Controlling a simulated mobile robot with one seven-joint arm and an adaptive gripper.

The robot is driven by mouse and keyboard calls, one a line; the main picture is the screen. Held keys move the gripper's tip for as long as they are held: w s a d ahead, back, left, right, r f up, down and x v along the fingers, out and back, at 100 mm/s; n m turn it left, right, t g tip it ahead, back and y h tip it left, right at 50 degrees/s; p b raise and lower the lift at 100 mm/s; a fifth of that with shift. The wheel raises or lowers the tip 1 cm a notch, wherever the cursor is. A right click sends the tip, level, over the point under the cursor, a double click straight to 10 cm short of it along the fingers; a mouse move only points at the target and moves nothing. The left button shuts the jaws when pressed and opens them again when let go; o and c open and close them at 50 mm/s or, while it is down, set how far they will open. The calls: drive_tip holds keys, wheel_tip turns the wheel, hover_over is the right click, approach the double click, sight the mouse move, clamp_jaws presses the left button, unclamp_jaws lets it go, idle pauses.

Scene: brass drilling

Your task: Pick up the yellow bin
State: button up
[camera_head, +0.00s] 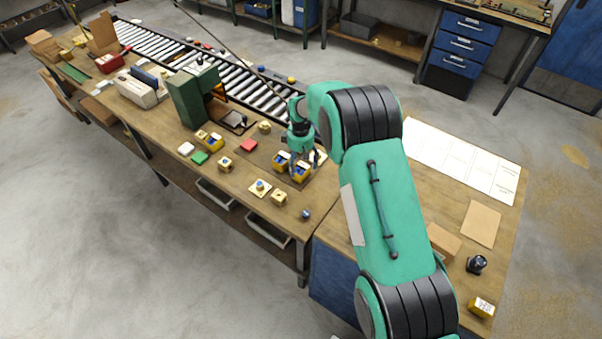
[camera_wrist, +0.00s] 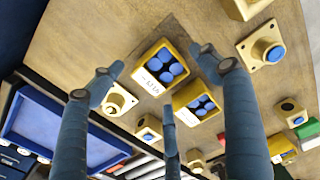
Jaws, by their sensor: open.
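My gripper (camera_head: 303,158) has its fingers spread and empty, low over the workbench. Two small yellow bins holding blue round parts sit side by side below it: a left yellow bin (camera_head: 281,162) and a right yellow bin (camera_head: 301,172), the latter partly covered by my fingers. In the wrist view the nearer yellow bin (camera_wrist: 160,68) lies between the spread fingers, and the second yellow bin (camera_wrist: 199,101) is beside it, near the right finger. Both bins have white labels. Another yellow bin (camera_head: 215,141) stands farther left.
The wooden bench (camera_head: 235,187) carries several brass blocks, a brass flange piece (camera_head: 260,188), a red block (camera_head: 249,145) and a green block (camera_head: 199,157). A green drilling machine (camera_head: 191,99) stands farther left. A roller conveyor (camera_head: 248,86) runs behind.

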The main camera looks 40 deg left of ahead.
sight(301, 168)
drive_tip(key=shift+f, duration=1.65)
drive_tip(key=c, duration=1.3)
